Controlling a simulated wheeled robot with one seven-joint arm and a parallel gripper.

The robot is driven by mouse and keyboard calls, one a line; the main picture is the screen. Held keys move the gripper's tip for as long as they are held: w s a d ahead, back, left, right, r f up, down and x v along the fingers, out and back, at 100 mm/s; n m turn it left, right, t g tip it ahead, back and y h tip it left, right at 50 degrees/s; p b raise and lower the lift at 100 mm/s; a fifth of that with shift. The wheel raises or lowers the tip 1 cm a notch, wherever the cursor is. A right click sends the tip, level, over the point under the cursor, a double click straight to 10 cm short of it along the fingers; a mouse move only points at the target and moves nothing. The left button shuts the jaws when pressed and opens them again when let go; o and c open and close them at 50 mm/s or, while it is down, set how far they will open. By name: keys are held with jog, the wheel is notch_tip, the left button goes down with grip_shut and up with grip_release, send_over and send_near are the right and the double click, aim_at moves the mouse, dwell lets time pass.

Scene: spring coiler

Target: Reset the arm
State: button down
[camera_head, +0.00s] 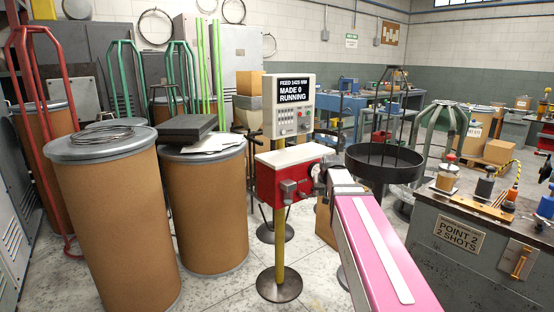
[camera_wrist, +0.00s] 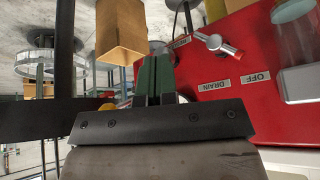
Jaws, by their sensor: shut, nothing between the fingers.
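My pink arm with a white stripe reaches from the bottom right of the head view toward the red machine box (camera_head: 285,182). My gripper (camera_wrist: 155,65) shows in the wrist view as two dark green fingers side by side, shut and empty. A red panel (camera_wrist: 245,60) with DRAIN and OFF labels fills the right of that view, beside the fingers. A small lever (camera_wrist: 218,44) with a red tip sits on the panel. In the head view the fingers cannot be made out behind my arm. A grey control panel (camera_head: 294,122) displays "MADE 0" and "RUNNING".
Two brown drums (camera_head: 115,220) (camera_head: 208,210) with grey lids stand at the left. A black round pan (camera_head: 384,162) stands just beyond my arm. A grey bench (camera_head: 470,270) marked "POINT 2, 2 SHOTS" is at the right. A cardboard box (camera_wrist: 120,32) appears near the fingers in the wrist view.

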jog(key=s+f+g, duration=0.5)
jog(key=s+f, duration=1.7)
jog(key=s, duration=0.1)
jog(key=shift+s+m+g+h, duration=0.25)
jog(key=shift+m+g+h, duration=0.05)
jog(key=shift+g, duration=0.1)
jog(key=shift+a+f, duration=0.1)
